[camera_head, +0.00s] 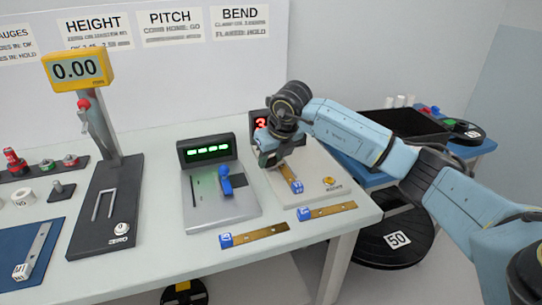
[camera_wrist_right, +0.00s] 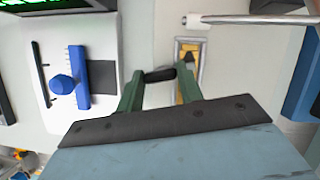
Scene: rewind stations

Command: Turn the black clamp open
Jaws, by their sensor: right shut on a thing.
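The black clamp (camera_wrist_right: 160,75) is a short dark bar with rounded ends, in the right wrist view. It lies between the tips of the two green fingers of my right gripper (camera_wrist_right: 160,80), which is shut on it. In the head view my right gripper (camera_head: 270,158) is over the back left part of the pale bend station plate (camera_head: 322,170) and hides the clamp. A brass strip with a blue numbered end (camera_head: 296,186) lies on this plate, just in front of the gripper. My left gripper is not in view.
A grey station with a blue knob (camera_head: 225,180) and green display stands left of my gripper. A red-digit display (camera_head: 261,123) is close behind it. Two blue-ended brass strips (camera_head: 255,235) (camera_head: 328,211) lie at the table's front. A yellow gauge (camera_head: 78,69) stands far left.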

